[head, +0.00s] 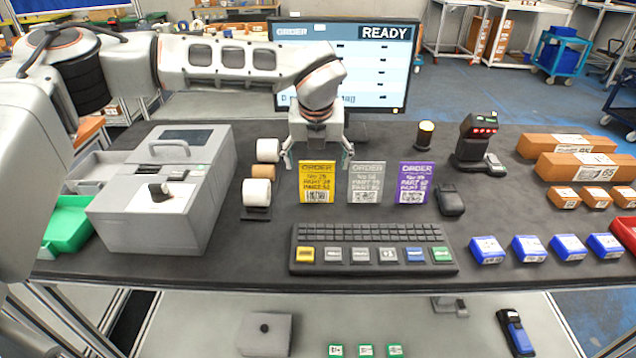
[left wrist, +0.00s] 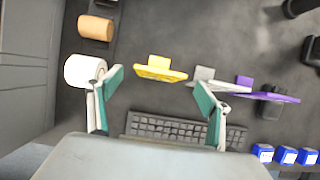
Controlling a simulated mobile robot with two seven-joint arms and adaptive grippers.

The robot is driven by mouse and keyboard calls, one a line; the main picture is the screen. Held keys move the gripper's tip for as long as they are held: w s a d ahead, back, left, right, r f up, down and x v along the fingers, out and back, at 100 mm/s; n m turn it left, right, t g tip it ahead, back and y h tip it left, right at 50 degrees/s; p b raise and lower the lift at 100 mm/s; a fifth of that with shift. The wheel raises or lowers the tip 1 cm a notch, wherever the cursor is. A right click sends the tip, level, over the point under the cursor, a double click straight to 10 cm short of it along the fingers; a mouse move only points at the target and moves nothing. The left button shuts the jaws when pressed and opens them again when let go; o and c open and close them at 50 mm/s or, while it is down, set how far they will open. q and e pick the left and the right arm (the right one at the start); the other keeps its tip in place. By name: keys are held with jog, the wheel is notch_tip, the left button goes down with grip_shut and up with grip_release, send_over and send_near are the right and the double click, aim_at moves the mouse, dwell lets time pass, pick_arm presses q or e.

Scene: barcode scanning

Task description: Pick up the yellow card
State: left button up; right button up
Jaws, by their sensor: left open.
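The yellow card (head: 317,183) stands upright on the dark table, marked ORDER, left of a grey card (head: 366,183) and a purple card (head: 412,183). My left gripper (head: 318,160) is open, pointing down just above and behind the yellow card. In the left wrist view, the yellow card (left wrist: 160,70) appears edge-on ahead of the open fingers (left wrist: 160,92), roughly midway between them and not touched. The grey card (left wrist: 218,84) and purple card (left wrist: 262,94) lie to its right. My right gripper is not seen.
A keyboard (head: 372,250) lies in front of the cards. Paper rolls (head: 257,192) and a grey printer (head: 165,190) stand to the left. A monitor (head: 372,65) rises behind. A scanner on a stand (head: 474,142), blue boxes (head: 529,248) and brown boxes (head: 576,168) are to the right.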

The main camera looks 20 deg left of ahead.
aim_at(317, 169)
pick_arm(q)
jog(key=x, duration=0.5)
jog(key=shift+s, duration=0.1)
jog(key=c, duration=1.1)
